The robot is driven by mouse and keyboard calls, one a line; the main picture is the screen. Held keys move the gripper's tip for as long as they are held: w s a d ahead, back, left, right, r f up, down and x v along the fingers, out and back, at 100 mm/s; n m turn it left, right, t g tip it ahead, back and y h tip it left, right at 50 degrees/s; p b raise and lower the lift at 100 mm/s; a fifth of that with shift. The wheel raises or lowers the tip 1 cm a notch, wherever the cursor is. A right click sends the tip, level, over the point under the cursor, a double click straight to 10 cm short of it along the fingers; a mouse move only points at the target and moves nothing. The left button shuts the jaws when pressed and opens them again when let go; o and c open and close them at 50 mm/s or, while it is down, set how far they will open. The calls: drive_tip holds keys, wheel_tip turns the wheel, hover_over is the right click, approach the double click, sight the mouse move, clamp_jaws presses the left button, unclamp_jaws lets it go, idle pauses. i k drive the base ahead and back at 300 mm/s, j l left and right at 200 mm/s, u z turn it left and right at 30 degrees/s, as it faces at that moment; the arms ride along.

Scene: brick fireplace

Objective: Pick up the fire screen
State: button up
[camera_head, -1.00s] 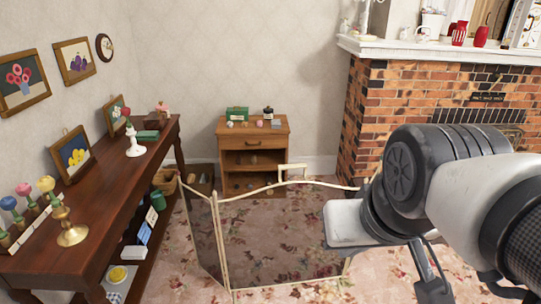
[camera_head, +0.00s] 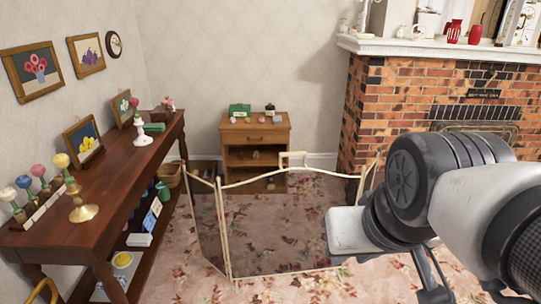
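The fire screen (camera_head: 270,228) stands upright on the patterned carpet in the middle of the view. It has a thin pale-gold frame, see-through dark panels, a wavy top edge and a small handle at the top. Its panels are set at angles, and its right end is partly hidden behind my arm. My gripper (camera_head: 468,290) is at the lower right, to the right of the screen's middle and nearer to me. Two dark finger links show apart, but the bottom edge cuts off their ends. I cannot tell whether they touch anything.
A long dark wooden table (camera_head: 110,190) with flowers and frames runs along the left wall. A small wooden cabinet (camera_head: 255,135) stands behind the screen. The brick fireplace (camera_head: 395,100) fills the right. Carpet (camera_head: 190,285) is clear in front. A yellow curved piece (camera_head: 45,288) shows bottom left.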

sight(272, 227)
drive_tip(key=i+l+u, duration=0.15)
drive_tip(key=i+u, duration=0.2)
drive_tip(key=i, duration=0.25)
drive_tip(key=i+l+u, duration=0.35)
drive_tip(key=i, duration=0.2)
drive_tip(key=i+l+u, duration=0.35)
drive_tip(key=i+l, duration=0.05)
drive_tip(key=i, duration=0.1)
